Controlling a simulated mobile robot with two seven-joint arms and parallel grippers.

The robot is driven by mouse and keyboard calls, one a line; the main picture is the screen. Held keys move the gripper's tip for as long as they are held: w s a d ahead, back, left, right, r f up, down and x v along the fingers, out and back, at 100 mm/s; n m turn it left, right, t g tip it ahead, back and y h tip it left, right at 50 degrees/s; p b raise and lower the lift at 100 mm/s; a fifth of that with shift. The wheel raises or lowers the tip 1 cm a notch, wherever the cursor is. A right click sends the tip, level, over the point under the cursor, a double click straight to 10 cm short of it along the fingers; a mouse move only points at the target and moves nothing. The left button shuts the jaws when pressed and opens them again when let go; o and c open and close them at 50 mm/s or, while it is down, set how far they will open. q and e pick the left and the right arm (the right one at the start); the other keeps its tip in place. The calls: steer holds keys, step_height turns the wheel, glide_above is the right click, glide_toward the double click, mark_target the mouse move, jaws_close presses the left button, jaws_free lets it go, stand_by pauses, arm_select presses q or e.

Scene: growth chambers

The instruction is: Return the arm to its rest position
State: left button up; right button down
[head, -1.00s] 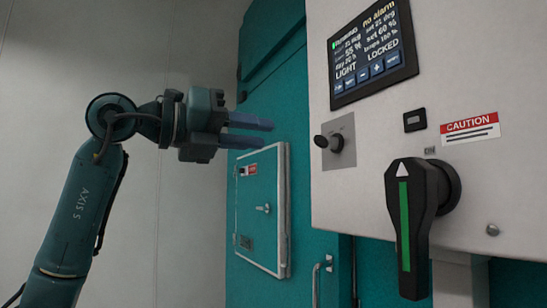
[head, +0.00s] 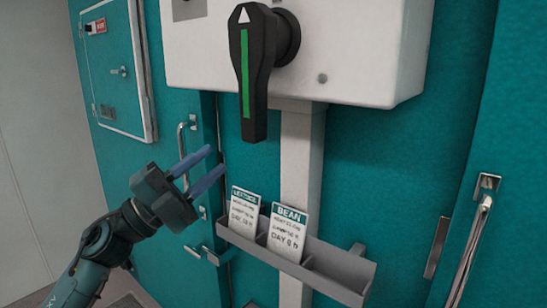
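My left arm comes in from the lower left of the head view. My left gripper (head: 205,172) is open, its two blue-grey fingers apart with nothing between them. It points up and to the right, below and left of the black rotary handle (head: 256,75) and left of the card rack. It does not appear to hold anything. My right gripper is out of view.
A grey rack (head: 335,275) holds a lettuce card (head: 244,212) and a bean card (head: 287,233). The white control box (head: 370,50) is above on a white post (head: 301,150). Metal door handles (head: 470,245) stick out from teal panels. A small hatch (head: 115,70) is upper left.

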arm_select(q)
steer(key=s+a+f+n+t+y+p, duration=0.1)
steer(key=s+a+f+n+t+y, duration=0.15)
steer(key=f+n+y, duration=0.7)
steer(key=s+a+f+n+t+y+p, duration=0.1)
steer(key=s+f+n+t+y, duration=0.3)
steer(key=f+n, duration=1.05)
steer(key=s+f+n+g+y, duration=0.2)
steer(key=s+f+g, duration=0.6)
steer(key=s+f, duration=0.8)
step_height(320, 180, down, 4)
steer(key=shift+d+y+p, duration=0.3)
steer(key=shift+y, duration=0.65)
